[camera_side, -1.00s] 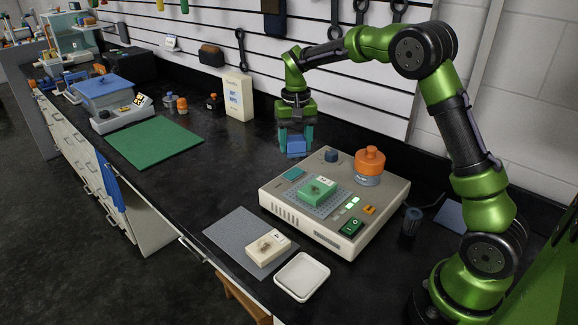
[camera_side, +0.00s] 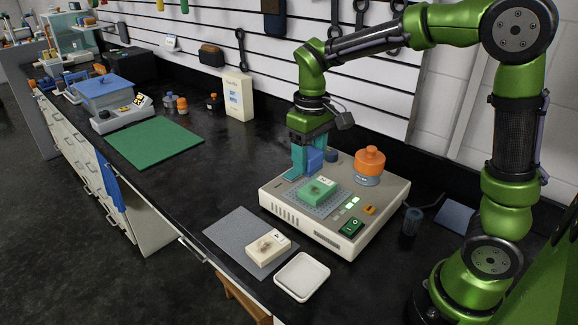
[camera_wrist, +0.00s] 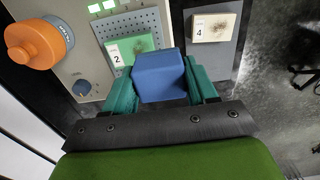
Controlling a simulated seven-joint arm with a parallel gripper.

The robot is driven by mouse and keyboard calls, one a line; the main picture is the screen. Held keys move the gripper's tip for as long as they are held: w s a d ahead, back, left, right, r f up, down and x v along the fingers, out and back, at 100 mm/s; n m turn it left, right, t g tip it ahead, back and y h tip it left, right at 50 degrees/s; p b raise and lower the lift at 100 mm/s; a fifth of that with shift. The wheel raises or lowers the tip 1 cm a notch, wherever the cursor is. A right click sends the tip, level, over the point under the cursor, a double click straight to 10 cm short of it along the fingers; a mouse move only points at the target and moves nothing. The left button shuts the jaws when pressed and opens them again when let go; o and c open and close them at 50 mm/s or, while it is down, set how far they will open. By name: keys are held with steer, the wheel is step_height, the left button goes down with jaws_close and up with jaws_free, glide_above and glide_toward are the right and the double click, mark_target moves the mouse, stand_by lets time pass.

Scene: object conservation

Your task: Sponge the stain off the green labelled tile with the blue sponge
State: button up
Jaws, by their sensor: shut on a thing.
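The green labelled tile (camera_side: 317,191) lies on the perforated plate of a beige device. The wrist view shows the blue sponge (camera_wrist: 160,78) between the two teal fingers.
A cream tile (camera_side: 268,245) labelled 4, also stained, lies on a grey mat (camera_side: 222,232). A white dish (camera_side: 302,278) stands beside it. An orange-topped container (camera_side: 370,165) stands on the device's (camera_side: 385,205) back right. A green mat (camera_side: 150,142) lies clear at left.

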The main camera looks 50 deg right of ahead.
glide_toward(319, 186)
steer(key=shift+d+f, duration=0.15)
steer(key=shift+f, duration=2.25)
steer(key=shift+a+f, duration=0.45)
steer(key=shift+f, duration=0.15)
steer(key=shift+c, duration=0.4)
steer(key=shift+a+f, duration=0.1)
steer(key=shift+a, duration=2.3)
steer(key=shift+d, duration=2.8)
step_height(319, 186, up, 8)
steer(key=shift+r, duration=0.1)
